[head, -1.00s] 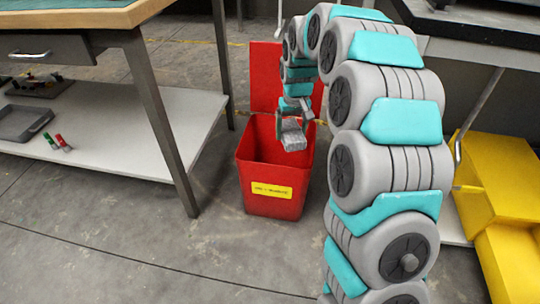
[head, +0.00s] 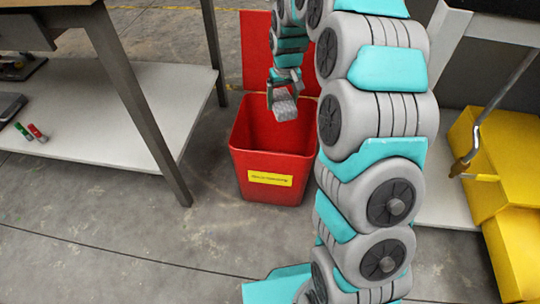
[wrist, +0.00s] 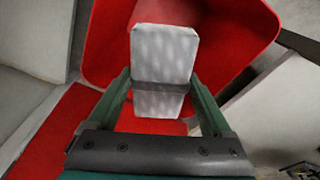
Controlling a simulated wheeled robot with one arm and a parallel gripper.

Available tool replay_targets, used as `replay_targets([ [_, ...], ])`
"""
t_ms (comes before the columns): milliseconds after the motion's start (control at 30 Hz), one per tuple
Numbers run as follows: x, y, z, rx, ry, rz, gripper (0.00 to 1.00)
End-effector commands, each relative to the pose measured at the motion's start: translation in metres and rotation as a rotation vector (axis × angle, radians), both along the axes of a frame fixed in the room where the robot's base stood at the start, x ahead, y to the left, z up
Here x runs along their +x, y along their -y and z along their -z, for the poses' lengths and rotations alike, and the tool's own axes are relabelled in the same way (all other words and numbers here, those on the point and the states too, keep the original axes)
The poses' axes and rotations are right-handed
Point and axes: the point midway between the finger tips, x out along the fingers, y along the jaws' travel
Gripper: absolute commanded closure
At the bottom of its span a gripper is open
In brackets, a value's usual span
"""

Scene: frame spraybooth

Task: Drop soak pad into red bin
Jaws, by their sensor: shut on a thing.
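The red bin (head: 262,152) stands open on the floor with its lid raised at the back and a yellow label on its front. My gripper (head: 281,95) hangs above the bin's opening. It is shut on the soak pad (head: 285,108), a pale grey block with a dimpled surface. In the wrist view the pad (wrist: 163,55) sits between the two green fingers of my gripper (wrist: 160,88), with a grey band across it. The red bin's rim and inside (wrist: 235,35) show behind and below the pad. The bin's floor is mostly hidden.
A workbench with a white lower shelf (head: 150,100) stands left of the bin, its metal leg close by. A green and a red marker (head: 35,131) lie on that shelf. Yellow boxes (head: 508,170) stand at the right. The floor in front of the bin is clear.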

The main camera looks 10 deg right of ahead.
Motion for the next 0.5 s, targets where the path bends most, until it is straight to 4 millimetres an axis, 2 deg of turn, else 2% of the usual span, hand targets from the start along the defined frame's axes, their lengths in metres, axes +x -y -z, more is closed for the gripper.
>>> replay_targets([
  [133, 0.0007, 0.0001, 0.0123, 0.000, 0.002, 0.000, 0.61],
  [433, 0.0008, 0.0001, 0.0138, -0.001, 0.003, 0.000, 0.61],
  [467, 0.0008, 0.0001, 0.0138, -0.001, 0.003, 0.000, 0.13],
  [500, 0.0008, 0.0001, 0.0138, -0.001, 0.003, 0.000, 0.08],
])
